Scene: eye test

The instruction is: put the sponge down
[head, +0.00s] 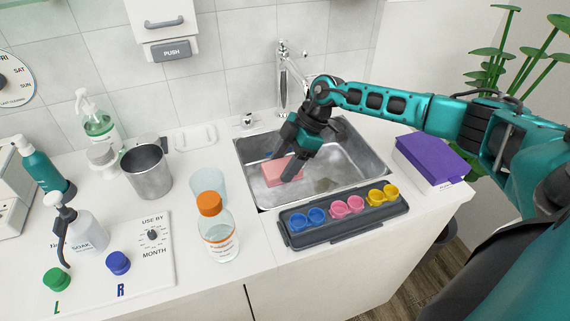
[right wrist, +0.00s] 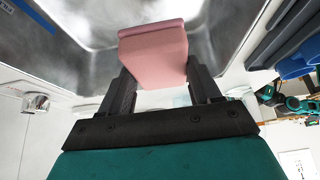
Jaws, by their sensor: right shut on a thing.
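A pink sponge (head: 273,172) is in my right gripper (head: 284,168), over the steel sink (head: 372,160) in the head view. In the right wrist view the sponge (right wrist: 153,52) sits between the two dark fingers of the right gripper (right wrist: 160,85), which are shut on it. The sponge is at or within the sink's basin, toward its left side; I cannot tell whether it touches the bottom. My left gripper does not show.
A grey tray with blue, pink and yellow cups (head: 345,225) lies along the sink's front edge. A faucet (head: 283,80) stands behind. An orange-capped bottle (head: 217,235) and a clear cup (head: 207,184) stand left. A purple-topped box (head: 432,160) is at right.

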